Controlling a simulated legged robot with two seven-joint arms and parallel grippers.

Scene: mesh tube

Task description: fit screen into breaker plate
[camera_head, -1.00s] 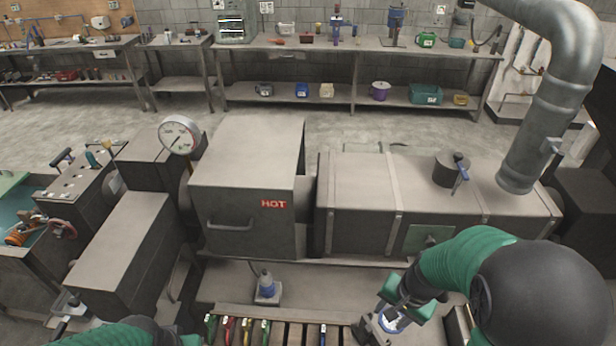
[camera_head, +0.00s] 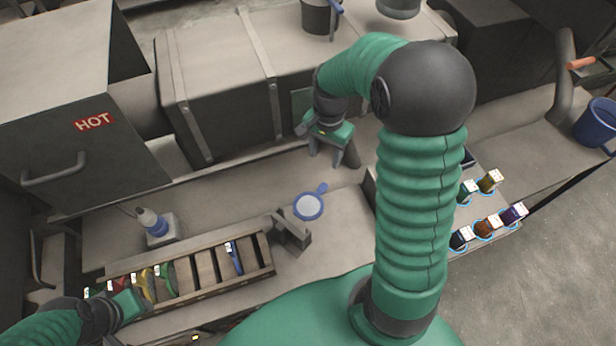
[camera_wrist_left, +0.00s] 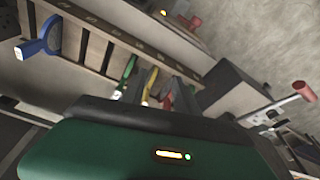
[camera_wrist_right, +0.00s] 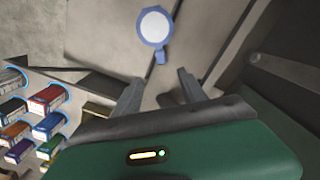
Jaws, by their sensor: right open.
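A white round disc with a blue rim and short handle (camera_head: 308,206), which looks like the screen, lies flat on the bench. It also shows in the right wrist view (camera_wrist_right: 154,27), ahead of the fingertips. My right gripper (camera_head: 333,160) is open and empty, behind and right of the disc and apart from it. My left gripper (camera_wrist_left: 158,88) has its fingers apart over the rack's coloured pieces. A yellow piece (camera_wrist_left: 150,88) shows between its fingers; contact is unclear. I cannot tell which thing is the breaker plate.
A slotted wooden rack (camera_head: 205,290) holds several coloured pieces, including a blue one (camera_head: 235,257). The box marked HOT (camera_head: 50,110) is at left. Several labelled packs (camera_head: 486,228) stand at right.

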